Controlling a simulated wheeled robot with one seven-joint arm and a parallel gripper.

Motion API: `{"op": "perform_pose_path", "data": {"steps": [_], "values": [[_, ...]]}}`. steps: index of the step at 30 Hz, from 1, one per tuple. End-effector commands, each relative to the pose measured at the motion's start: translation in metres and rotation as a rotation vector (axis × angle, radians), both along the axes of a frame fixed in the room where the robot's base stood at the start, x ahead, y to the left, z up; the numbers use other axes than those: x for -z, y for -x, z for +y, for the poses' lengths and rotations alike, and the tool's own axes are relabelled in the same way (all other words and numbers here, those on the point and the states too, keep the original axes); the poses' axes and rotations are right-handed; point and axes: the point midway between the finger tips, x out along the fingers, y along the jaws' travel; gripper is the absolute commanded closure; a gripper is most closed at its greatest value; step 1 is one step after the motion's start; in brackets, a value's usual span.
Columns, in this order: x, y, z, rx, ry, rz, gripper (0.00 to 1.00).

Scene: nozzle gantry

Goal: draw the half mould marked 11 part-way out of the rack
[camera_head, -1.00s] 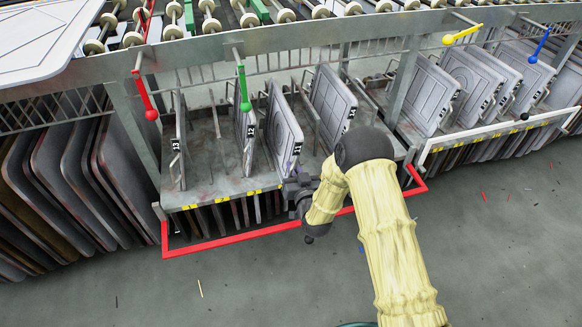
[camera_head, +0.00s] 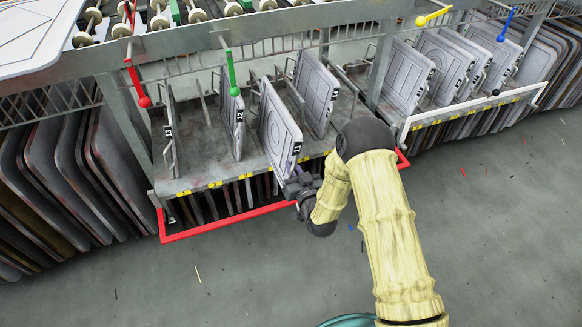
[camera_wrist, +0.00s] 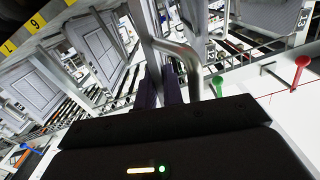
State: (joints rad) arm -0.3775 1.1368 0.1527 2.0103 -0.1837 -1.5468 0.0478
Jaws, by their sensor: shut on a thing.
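The half mould marked 11 (camera_head: 279,128), a grey plate with a round pattern on its face, stands upright in the rack (camera_head: 208,176). My gripper (camera_head: 297,183) is at the lower front edge of this mould. In the wrist view, my gripper's purple fingers (camera_wrist: 161,92) are shut on the mould's bent metal handle (camera_wrist: 184,58). The exact contact is partly hidden by the gripper body.
One mould (camera_head: 232,118) stands to the left and another (camera_head: 316,92) to the right, with gaps between. Green (camera_head: 232,80) and red (camera_head: 143,98) knobbed levers hang above. The floor (camera_head: 480,240) in front is open.

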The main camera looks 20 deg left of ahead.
Motion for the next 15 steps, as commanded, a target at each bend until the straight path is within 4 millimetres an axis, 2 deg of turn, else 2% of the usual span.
{"op": "perform_pose_path", "data": {"steps": [9,10,13,15], "values": [[0.0014,0.0013,-0.0001,-0.001,0.003,0.003,1.00],[0.0014,0.0013,0.0000,-0.001,0.003,0.003,0.87],[0.0010,0.0013,0.0003,-0.002,0.002,0.002,0.67],[0.0008,0.0014,0.0006,-0.003,0.002,0.002,0.66]]}}
